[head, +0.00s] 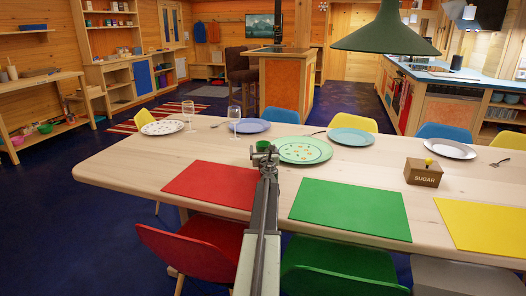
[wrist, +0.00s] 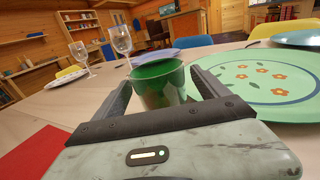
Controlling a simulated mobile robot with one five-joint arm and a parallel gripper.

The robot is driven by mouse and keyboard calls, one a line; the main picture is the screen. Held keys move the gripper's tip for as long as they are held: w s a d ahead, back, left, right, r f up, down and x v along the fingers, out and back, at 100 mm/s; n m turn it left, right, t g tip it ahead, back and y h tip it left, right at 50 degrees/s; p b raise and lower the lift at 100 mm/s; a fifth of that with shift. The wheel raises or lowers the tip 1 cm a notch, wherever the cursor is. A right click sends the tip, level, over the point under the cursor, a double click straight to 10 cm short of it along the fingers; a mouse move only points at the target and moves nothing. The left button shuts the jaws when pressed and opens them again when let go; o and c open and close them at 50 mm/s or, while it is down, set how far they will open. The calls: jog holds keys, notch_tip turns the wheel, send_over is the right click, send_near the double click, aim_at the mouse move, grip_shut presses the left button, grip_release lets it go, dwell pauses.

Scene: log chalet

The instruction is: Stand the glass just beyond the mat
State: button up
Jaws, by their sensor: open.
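A small green cup or glass (wrist: 160,82) stands upright on the table between the two open fingers of my gripper (wrist: 160,88). I cannot tell whether a finger touches it. In the head view the green glass (head: 262,145) shows just past the gripper tip (head: 265,156), left of a patterned green plate (head: 304,150). Two clear stemmed glasses stand farther left, one (head: 234,118) nearer and one (head: 189,113) beyond. A red mat (head: 212,184) lies left of my arm, a green mat (head: 349,208) right of it, and a yellow mat (head: 486,226) far right.
The wooden table (head: 120,165) has free room at its left end. The patterned plate (wrist: 262,82) lies close right of my gripper. A sugar box (head: 423,173) and more plates stand right. A green lamp (head: 386,36) hangs above. Chairs surround the table.

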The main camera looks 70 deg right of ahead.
jog(key=v, duration=0.7)
jog(key=shift+s+a+r, duration=0.1)
jog(key=shift+s+a, duration=0.05)
jog(key=shift+a, duration=0.15)
